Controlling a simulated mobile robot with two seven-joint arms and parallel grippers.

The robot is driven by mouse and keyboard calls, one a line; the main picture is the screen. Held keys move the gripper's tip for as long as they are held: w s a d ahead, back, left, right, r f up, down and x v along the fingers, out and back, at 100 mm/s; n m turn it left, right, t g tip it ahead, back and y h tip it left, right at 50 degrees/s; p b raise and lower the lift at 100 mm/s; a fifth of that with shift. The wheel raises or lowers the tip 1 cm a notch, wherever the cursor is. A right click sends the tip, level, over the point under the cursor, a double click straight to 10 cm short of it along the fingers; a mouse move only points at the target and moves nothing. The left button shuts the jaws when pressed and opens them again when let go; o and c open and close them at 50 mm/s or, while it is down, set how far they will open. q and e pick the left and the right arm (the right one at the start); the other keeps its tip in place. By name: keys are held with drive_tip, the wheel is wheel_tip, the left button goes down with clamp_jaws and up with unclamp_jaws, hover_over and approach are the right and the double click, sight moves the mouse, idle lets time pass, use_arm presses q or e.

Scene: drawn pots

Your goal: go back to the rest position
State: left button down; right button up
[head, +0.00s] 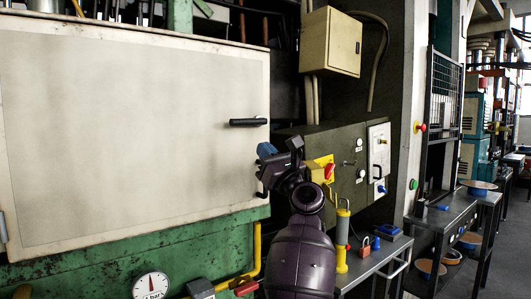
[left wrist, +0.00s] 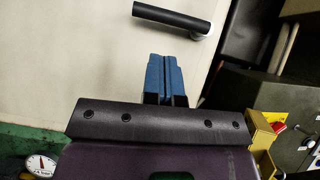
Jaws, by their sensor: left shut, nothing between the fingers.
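My left gripper (head: 266,150) shows in the head view in front of the right edge of a large white door. Its blue fingers are together and hold nothing. They also show in the left wrist view (left wrist: 163,78), side by side, below the door's black bar handle (left wrist: 172,18) and apart from it in the picture. My dark purple left arm rises from the bottom of the head view and hides part of the panel behind it. My right gripper is in neither view.
The white door (head: 130,120) looks closed above a green machine base (head: 130,250) with a pressure gauge (head: 151,286). Right of my arm are a control box with a red-and-yellow switch (head: 328,172), a yellow cylinder (head: 342,235) and a bench with a padlock (head: 366,247). Open floor lies far right.

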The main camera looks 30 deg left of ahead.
use_arm(q)
drive_tip(key=shift+f, duration=0.25)
drive_tip(key=s+d+f+n+t+h, duration=0.25)
drive_tip(key=f+n+t+h, duration=0.35)
drive_tip(key=f+n, duration=0.5)
drive_tip(key=s+d+f+n+t+h, duration=0.1)
drive_tip(key=s+f+n+t+h, duration=0.2)
drive_tip(key=f+n+h, duration=0.85)
drive_tip(key=s+d+f+n+t+h, duration=0.25)
drive_tip(key=f+n+t+h, duration=0.2)
drive_tip(key=f+n, duration=0.75)
drive_tip(key=s+d+f+m+g+h, duration=0.1)
drive_tip(key=s+f+m+g, duration=0.9)
drive_tip(key=s+f, duration=1.7)
drive_tip(key=d+m, duration=0.1)
drive_tip(key=m, duration=0.4)
drive_tip(key=shift+d, duration=0.2)
